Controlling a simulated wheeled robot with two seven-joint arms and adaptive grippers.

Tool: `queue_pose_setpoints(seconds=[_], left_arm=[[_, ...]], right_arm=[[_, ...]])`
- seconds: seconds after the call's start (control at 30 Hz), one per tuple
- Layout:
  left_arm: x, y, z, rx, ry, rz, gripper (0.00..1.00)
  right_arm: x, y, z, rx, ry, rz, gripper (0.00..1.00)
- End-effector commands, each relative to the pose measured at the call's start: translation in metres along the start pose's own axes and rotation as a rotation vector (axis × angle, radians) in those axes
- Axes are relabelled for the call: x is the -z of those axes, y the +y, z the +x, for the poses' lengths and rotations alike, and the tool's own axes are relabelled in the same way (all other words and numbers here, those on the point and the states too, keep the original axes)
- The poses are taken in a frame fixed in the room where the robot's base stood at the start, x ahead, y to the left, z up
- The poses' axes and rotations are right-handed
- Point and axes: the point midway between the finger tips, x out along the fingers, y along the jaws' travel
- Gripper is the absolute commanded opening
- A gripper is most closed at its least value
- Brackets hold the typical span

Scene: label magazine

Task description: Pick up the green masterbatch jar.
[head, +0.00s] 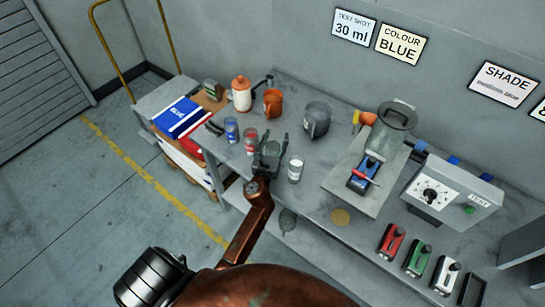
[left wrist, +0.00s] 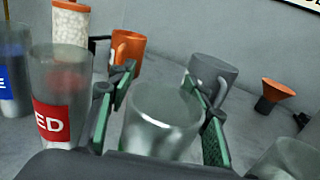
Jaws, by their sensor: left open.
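My left gripper (head: 268,151) is open above the grey bench. In the left wrist view its two green-padded fingers (left wrist: 160,118) stand on either side of a translucent jar (left wrist: 165,125), with gaps between. A blue jar (head: 231,130) is further left. A white jar (head: 295,169) stands just right. My right gripper is not in view.
Behind are an orange-lidded container (head: 241,95), an orange mug (head: 273,103) and a grey jug (head: 316,122). A machine with a hopper (head: 394,125) and a control box (head: 450,195) stand right. Bare bench shows between the white jar and machine.

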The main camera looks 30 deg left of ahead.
Motion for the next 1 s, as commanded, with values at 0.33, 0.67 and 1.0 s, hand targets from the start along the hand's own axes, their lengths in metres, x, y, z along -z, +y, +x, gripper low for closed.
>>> queue_pose_setpoints(seconds=[0.33, 0.67, 1.0], left_arm=[[0.0, 0.0002, 0.0007, 0.0, 0.0, 0.0, 0.37], [0.0002, 0.0005, 0.0005, -0.001, 0.0, 0.0, 0.15], [0.0003, 0.0004, 0.0004, -0.001, 0.001, 0.0, 0.0]], right_arm=[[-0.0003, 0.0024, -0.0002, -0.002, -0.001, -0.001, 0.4], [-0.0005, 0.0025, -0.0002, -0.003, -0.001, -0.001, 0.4], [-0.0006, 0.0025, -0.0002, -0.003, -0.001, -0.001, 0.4]])
